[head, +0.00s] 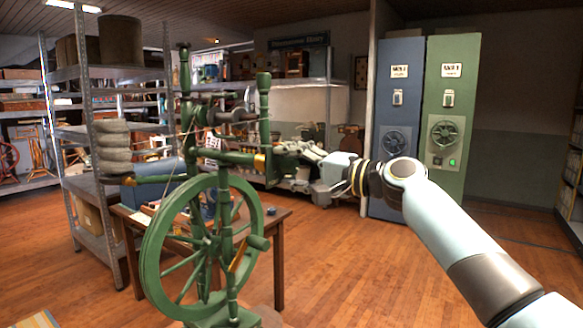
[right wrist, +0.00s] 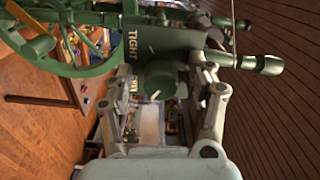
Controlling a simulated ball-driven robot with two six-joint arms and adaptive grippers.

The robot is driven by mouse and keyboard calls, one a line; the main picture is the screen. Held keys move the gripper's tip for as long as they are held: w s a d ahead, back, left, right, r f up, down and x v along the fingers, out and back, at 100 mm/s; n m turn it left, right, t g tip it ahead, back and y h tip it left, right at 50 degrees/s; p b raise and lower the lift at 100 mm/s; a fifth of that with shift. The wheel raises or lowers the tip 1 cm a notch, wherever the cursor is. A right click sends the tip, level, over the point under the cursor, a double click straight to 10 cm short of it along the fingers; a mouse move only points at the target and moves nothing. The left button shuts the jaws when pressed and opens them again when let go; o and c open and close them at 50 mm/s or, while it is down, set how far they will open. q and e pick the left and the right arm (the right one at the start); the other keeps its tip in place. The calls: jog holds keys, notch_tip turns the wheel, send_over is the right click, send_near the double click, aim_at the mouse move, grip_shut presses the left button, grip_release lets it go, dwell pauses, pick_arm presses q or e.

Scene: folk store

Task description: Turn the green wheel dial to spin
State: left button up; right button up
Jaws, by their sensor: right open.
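A green spinning wheel with a large spoked wheel (head: 205,250) stands at the left centre in the head view. In the right wrist view, its round green dial (right wrist: 160,78) carries a short white mark near its lower edge. My right gripper (right wrist: 165,82) is open, one finger on each side of the dial. Contact cannot be told. In the head view my right gripper (head: 305,152) is at the bar's right end, the dial hidden. My left gripper is not in view.
A wooden table (head: 282,225) with small items stands behind the wheel. A metal shelf (head: 105,72) with coiled grey goods is at the left. A blue cabinet (head: 398,130) and a green cabinet (head: 452,110) stand at the back right. The floor at the right is clear.

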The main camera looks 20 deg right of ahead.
jog(key=shift+s+d, duration=0.1)
jog(key=v, duration=1.1)
jog(key=shift+s+d, duration=0.3)
